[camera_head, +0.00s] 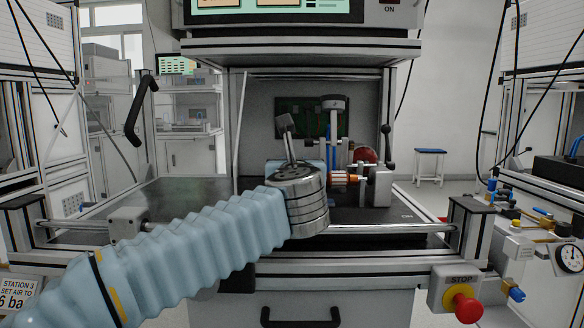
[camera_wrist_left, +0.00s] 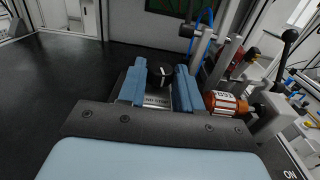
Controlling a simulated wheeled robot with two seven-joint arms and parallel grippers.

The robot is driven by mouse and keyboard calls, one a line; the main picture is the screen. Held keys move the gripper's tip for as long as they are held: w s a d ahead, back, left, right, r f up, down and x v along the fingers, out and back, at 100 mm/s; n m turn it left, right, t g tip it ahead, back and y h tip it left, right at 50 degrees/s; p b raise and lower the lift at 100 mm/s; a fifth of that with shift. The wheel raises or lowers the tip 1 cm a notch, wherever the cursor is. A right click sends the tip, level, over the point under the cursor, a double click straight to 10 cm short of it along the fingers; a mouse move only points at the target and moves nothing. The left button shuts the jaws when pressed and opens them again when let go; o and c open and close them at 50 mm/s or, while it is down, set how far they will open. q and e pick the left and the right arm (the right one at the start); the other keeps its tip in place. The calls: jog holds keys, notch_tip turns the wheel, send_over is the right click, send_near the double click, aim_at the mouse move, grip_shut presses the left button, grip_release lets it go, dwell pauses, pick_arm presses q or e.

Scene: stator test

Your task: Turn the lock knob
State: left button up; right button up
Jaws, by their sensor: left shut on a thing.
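The lock knob (camera_wrist_left: 160,72), black with a white pointer line, shows in the left wrist view on a metal block with a partly hidden label. My left gripper (camera_wrist_left: 159,80) has its two blue fingers on either side of the knob and is shut on it. In the head view my left arm comes in from the left, and its round grey wrist (camera_head: 305,205) hides the knob and most of the gripper. My right gripper is in neither view.
An orange labelled cylinder (camera_wrist_left: 226,103) sits close to the right of my left gripper. A lever with a black ball (camera_head: 387,145) stands further right. The black bench top (camera_wrist_left: 45,85) is clear on the left. A red stop button (camera_head: 467,307) is at the front right.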

pick_arm(q)
jog(key=n+y, duration=0.1)
jog(key=y, duration=0.1)
jog(key=n+y+p, duration=0.1)
jog(key=y, duration=0.1)
jog(key=d+n+g+y+p, duration=0.1)
jog(key=n+y, duration=0.1)
jog(key=shift+r, duration=0.1)
jog(key=shift+w+y, duration=0.1)
jog(key=shift+y, duration=0.2)
jog(key=shift+n+g+y, duration=0.3)
jog(key=shift+n, duration=0.1)
jog(key=o, duration=1)
jog(key=shift+o, duration=0.2)
jog(key=shift+s+d, duration=0.2)
jog(key=shift+s, duration=0.2)
jog(key=b+v, duration=0.1)
jog(key=v, duration=1.2)
jog(key=shift+a, duration=0.1)
